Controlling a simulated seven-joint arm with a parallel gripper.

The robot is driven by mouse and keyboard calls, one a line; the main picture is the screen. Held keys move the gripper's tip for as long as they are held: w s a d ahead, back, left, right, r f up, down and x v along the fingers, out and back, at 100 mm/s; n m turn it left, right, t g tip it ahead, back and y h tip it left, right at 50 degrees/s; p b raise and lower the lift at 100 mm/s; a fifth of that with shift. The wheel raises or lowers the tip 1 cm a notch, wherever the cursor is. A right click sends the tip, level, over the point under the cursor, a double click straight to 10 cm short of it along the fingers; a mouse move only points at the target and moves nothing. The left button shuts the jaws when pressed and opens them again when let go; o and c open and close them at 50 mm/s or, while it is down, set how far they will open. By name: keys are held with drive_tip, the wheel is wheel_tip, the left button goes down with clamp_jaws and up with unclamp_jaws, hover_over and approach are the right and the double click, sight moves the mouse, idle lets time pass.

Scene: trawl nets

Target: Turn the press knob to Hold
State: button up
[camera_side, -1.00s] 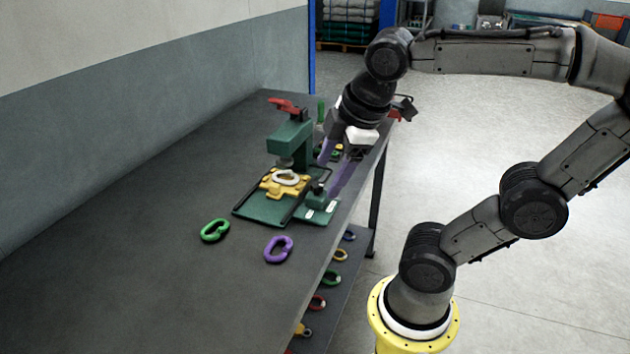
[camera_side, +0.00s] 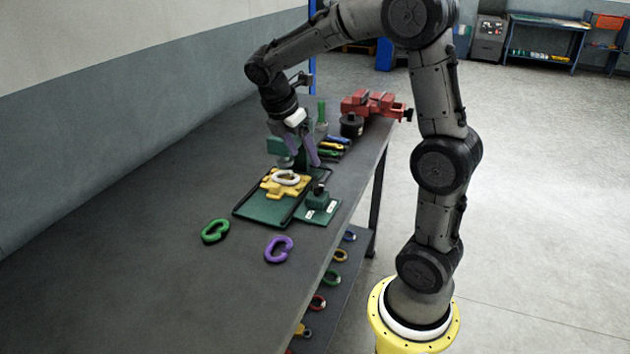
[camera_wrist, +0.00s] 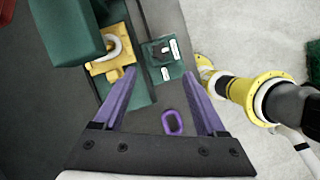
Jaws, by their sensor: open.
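The press (camera_side: 264,208) has a green base with a yellow fixture (camera_side: 275,188) holding a white link (camera_side: 286,178); my gripper hides most of its column. Beside it is a small green control box with a black knob (camera_side: 319,188) on top and white labels (camera_side: 309,214). The wrist view shows the knob (camera_wrist: 160,50) and pale labels too small to read, so its setting cannot be told. My gripper (camera_side: 302,163) has two purple fingers, apart and empty. It hangs by the press column, behind and left of the knob in the side view, not touching the knob.
A green link (camera_side: 215,231) and a purple link (camera_side: 279,249) lie in front of the press. A red vise (camera_side: 372,103), a black round item (camera_side: 351,125) and several tools stand behind. The bench's left part is clear. Several links hang below the bench edge.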

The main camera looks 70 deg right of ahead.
sight(317, 185)
drive_tip(key=x, duration=1)
drive_tip(key=shift+s+d+f, duration=0.1)
drive_tip(key=shift+d+f, duration=0.1)
drive_tip(key=shift+f, duration=0.15)
clamp_jaws()
